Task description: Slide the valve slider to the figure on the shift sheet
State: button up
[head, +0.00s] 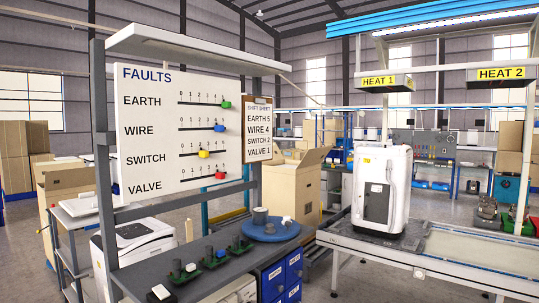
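The white FAULTS board (140,85) stands at the left with four labelled slider rows: EARTH, WIRE, SWITCH and VALVE. The valve slider (220,175) is a red knob toward the right end of the bottom track, almost straight below the blue wire knob (219,128). Its exact figure is too small to read. The green earth knob (226,105) is farthest right; the yellow switch knob (204,154) is left of the others. The shift sheet (258,130), right of the board, reads EARTH 5, WIRE 4, SWITCH 2, VALVE 1. My gripper is not in view.
A grey bench (200,268) below the board holds small green circuit boards (215,256) and a round blue stand (270,231). An open cardboard box (293,185) is behind it. A white machine (382,190) stands on a conveyor table at the right.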

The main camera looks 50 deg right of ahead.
aim_at(220, 176)
jog(key=k, duration=1.65)
jog(key=z, duration=1)
jog(key=i, duration=1.65)
